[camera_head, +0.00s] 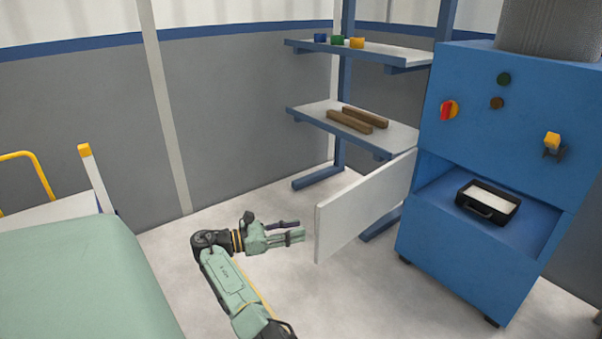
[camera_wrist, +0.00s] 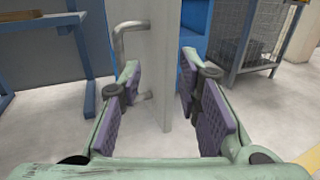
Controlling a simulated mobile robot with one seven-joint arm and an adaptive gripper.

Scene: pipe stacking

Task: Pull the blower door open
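The blower is a blue cabinet (camera_head: 480,140) at the right. Its white door (camera_head: 365,205) stands swung out to the left, with the opening uncovered. In the wrist view the door (camera_wrist: 167,60) is seen nearly edge-on straight ahead. A grey bar handle (camera_wrist: 119,42) sticks out from its left face. My gripper (camera_head: 294,235) is close to the door's free edge, with a small gap in the head view. Its two fingers are apart and empty, appearing on either side of the door in the wrist view. The lower handle is partly hidden by the left finger.
A black tray (camera_head: 487,203) sits inside the blower opening. Behind the door stands a blue-framed shelf (camera_head: 380,135) with wooden bars (camera_head: 357,119) and small coloured parts. A wire-sided cart (camera_wrist: 258,35) shows at the right. Floor around my gripper is clear.

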